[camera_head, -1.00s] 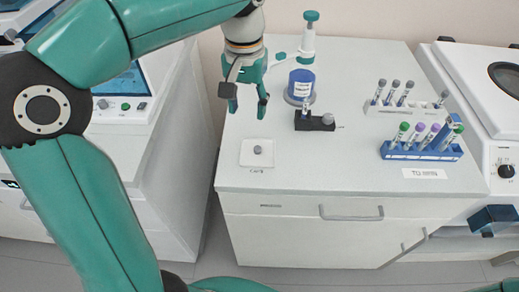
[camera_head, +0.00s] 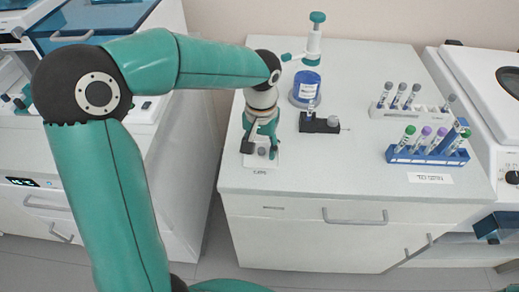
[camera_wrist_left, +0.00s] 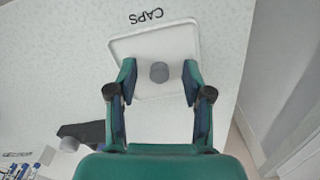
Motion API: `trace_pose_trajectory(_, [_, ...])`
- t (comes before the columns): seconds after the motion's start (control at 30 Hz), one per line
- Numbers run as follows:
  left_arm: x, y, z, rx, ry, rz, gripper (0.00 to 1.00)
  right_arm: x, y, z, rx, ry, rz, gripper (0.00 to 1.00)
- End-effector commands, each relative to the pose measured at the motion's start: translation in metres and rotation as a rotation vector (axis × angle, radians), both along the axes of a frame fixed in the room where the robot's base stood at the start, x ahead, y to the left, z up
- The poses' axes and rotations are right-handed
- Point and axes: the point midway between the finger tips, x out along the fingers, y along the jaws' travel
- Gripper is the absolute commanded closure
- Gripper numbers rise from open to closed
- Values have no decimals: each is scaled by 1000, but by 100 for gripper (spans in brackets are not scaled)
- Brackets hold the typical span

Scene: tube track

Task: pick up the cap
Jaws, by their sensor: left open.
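The grey cap (camera_wrist_left: 159,72) sits on a white square tray (camera_wrist_left: 150,45) labelled CAPS. In the head view the cap (camera_head: 262,152) shows just below my left gripper (camera_head: 261,148). In the left wrist view my left gripper (camera_wrist_left: 158,82) is open, with one finger on each side of the cap and a gap on both sides. The gripper points down over the tray (camera_head: 270,163), and I cannot tell its exact height above it. My right gripper is not in view.
A blue tube rack (camera_head: 428,155) and a white rack (camera_head: 405,112) stand further right. The counter's front middle is clear.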

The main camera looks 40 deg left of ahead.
Motion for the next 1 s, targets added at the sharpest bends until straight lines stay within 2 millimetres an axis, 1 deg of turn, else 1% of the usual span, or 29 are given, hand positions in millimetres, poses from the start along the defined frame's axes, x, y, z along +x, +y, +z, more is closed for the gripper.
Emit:
trace_pose_trajectory(0.1, [0, 0, -5, 0, 0, 0, 50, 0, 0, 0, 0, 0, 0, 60])
trace_pose_trajectory(0.27, [0, 0, -5, -1, -1, 0, 50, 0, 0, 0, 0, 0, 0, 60])
trace_pose_trajectory(0.3, [0, 0, -5, -1, -1, 0, 53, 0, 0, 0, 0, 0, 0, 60])
trace_pose_trajectory(0.37, [0, 0, -5, -1, -1, 0, 63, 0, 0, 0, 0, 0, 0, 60])
trace_pose_trajectory(0.5, [0, 0, -5, -1, -1, 0, 86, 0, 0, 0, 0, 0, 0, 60])
trace_pose_trajectory(0.53, [0, 0, -5, -1, -1, 0, 90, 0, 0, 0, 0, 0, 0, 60])
trace_pose_trajectory(0.67, [0, 0, -4, -1, -1, 0, 90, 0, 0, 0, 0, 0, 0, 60])
trace_pose_trajectory(0.7, [0, 0, -4, -1, -1, 0, 93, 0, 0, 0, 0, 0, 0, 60])
trace_pose_trajectory(1.0, [0, 0, -1, 0, -2, 0, 93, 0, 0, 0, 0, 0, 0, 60])
